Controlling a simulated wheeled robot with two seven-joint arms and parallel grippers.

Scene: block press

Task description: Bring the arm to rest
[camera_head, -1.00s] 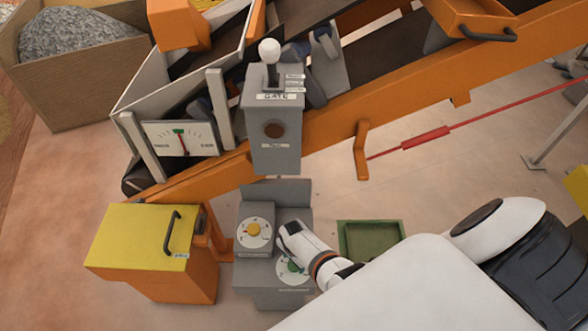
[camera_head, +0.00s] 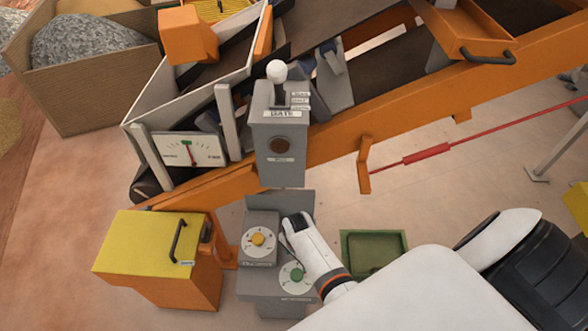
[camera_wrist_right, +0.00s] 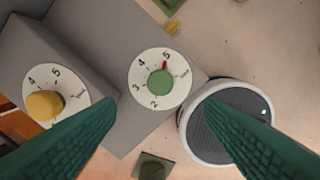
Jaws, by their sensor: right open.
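My right gripper (camera_head: 293,228) is over the grey control box (camera_head: 270,285) in the head view. In the right wrist view its two green fingers (camera_wrist_right: 162,120) are spread wide with nothing between them. A green knob (camera_wrist_right: 158,82) on a numbered white dial lies ahead of the fingers; it also shows in the head view (camera_head: 292,275). A yellow knob (camera_wrist_right: 45,106) on a second dial is beside the left finger, partly hidden; it shows fully in the head view (camera_head: 258,239). The gripper stands apart from the green knob. My left gripper is not in view.
A grey gate post with a white-topped lever (camera_head: 277,72) stands behind the box. An orange bin with a yellow lid (camera_head: 145,240) is to its left, a green tray (camera_head: 375,240) to its right. An orange conveyor frame (camera_head: 430,100) crosses behind. Tan floor is open at lower left.

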